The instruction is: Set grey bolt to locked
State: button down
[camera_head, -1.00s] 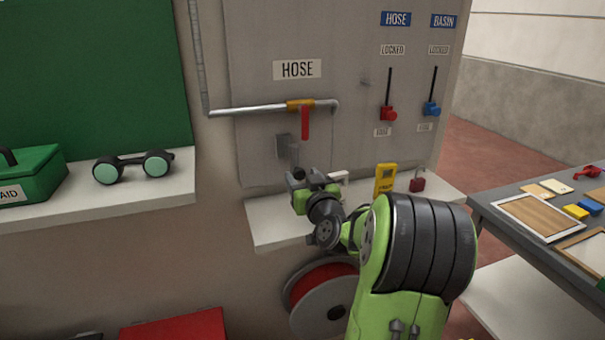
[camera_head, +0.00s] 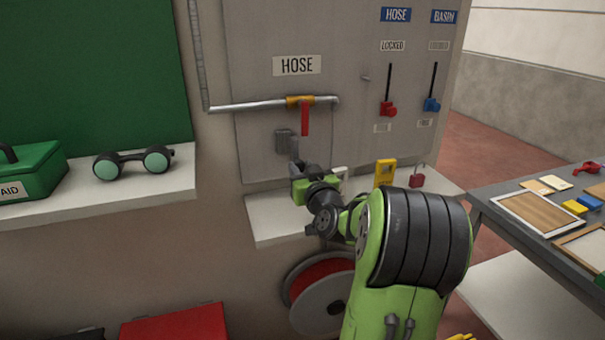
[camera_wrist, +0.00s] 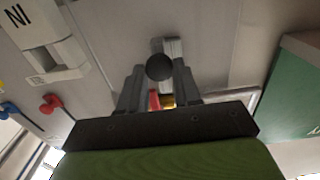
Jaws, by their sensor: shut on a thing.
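The grey bolt (camera_head: 283,140) is mounted low on the grey panel, below the red-handled hose valve, in the head view. Its lower part is partly hidden by my gripper (camera_head: 297,172). In the wrist view a round black knob (camera_wrist: 160,67) sits between the two fingers of my gripper (camera_wrist: 158,82), with a grey piece of the bolt (camera_wrist: 174,48) behind it. The fingers are shut on the bolt at this knob. I see no readable locked label beside this bolt.
The hose valve's red handle (camera_head: 305,118) hangs just above the bolt. A white shelf (camera_head: 268,228) below holds a yellow device (camera_head: 384,173) and a red padlock (camera_head: 418,177). Red (camera_head: 388,109) and blue (camera_head: 432,104) sliders stand on the panel's right. A grey table (camera_head: 520,246) is at right.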

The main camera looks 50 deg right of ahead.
aim_at(296, 143)
notch_tip(296, 143, up, 5)
jog(key=shift+f+p, duration=0.15)
jog(key=shift+p, duration=0.3)
jog(key=c, duration=0.8)
grip_release()
jog(key=shift+f, duration=0.1)
jog(key=shift+s+a, duration=0.15)
jog(key=shift+s, duration=0.25)
jog(key=b+v, duration=0.3)
jog(key=v, duration=1.2)
jog(key=shift+w, duration=0.1)
